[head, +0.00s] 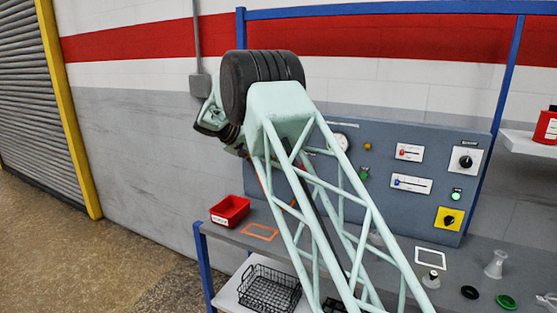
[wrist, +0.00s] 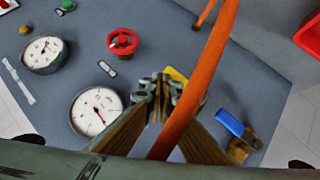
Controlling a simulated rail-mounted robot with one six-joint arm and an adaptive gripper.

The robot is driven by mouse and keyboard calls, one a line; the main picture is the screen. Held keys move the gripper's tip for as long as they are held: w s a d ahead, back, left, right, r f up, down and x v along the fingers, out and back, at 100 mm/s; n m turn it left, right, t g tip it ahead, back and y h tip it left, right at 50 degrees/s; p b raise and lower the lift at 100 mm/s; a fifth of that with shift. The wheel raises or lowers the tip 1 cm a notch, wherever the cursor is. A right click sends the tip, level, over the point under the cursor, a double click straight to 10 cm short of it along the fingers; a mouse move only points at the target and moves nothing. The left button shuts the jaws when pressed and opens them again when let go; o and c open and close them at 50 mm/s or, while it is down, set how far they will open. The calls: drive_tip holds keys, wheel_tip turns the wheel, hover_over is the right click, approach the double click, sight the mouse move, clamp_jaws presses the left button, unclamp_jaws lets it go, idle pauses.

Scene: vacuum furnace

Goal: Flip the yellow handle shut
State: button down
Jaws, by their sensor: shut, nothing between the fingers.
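A small yellow piece (wrist: 176,75), likely the yellow handle, shows in the wrist view just behind my gripper's fingertips. Most of it is hidden by the fingers and an orange bar, so its angle cannot be told. My gripper (wrist: 161,88) is shut and empty, with its tips in front of the grey panel (wrist: 190,40), close to the yellow piece. Whether they touch cannot be told. In the head view my arm hides the gripper and this handle.
The orange bar (wrist: 205,75) crosses the wrist view close to the fingers. A blue handle (wrist: 232,124) on a brass fitting is to the right. A white gauge (wrist: 97,109) and a red handwheel (wrist: 122,42) are left. A red bin (head: 230,210) stands on the bench.

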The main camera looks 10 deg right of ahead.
drive_tip(key=shift+r, duration=0.1)
drive_tip(key=s+a+r+p, duration=0.3)
drive_tip(key=s+r, duration=0.3)
drive_tip(key=r, duration=0.5)
drive_tip(key=shift+a, duration=0.45)
